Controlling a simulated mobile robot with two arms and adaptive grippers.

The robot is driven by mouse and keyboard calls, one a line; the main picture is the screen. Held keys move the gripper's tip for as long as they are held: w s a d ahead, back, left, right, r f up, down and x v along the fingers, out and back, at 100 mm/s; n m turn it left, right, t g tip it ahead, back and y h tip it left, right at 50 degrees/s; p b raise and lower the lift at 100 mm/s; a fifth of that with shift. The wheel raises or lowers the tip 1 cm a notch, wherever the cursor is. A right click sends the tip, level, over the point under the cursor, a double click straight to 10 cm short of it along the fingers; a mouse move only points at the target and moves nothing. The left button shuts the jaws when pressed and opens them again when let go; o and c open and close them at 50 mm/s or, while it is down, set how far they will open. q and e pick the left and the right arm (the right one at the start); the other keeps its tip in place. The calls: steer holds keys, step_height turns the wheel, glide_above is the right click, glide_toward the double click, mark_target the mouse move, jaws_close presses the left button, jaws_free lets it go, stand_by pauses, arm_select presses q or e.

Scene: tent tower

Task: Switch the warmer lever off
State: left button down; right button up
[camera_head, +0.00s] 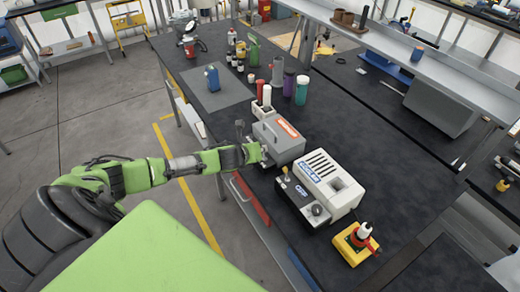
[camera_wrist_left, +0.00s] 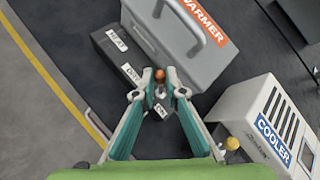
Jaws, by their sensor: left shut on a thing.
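The warmer (camera_head: 285,147) is a grey box with an orange label on the dark bench. It also shows at the top of the left wrist view (camera_wrist_left: 205,62), with a black control base (camera_wrist_left: 108,62) along its front bearing a HEAT label and smaller labels. The warmer lever (camera_wrist_left: 159,76) has an orange-brown knob and stands on that base. My left gripper (camera_wrist_left: 160,94) is closed around the lever just below the knob. In the head view my left gripper (camera_head: 257,153) is at the warmer's front, hiding the lever. My right gripper is not in view.
The white cooler (camera_head: 335,183) stands right beside the warmer; its yellow-knobbed lever (camera_wrist_left: 232,143) is close to my left gripper. A yellow-based device (camera_head: 355,245) sits farther right. Bottles and a grey mat (camera_head: 220,92) are behind. The bench's front edge is under my left arm.

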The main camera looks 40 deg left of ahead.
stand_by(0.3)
arm_select(q)
steer(key=c, duration=2.1)
jaws_free()
steer(key=shift+f, duration=0.1)
steer(key=v, duration=1.2)
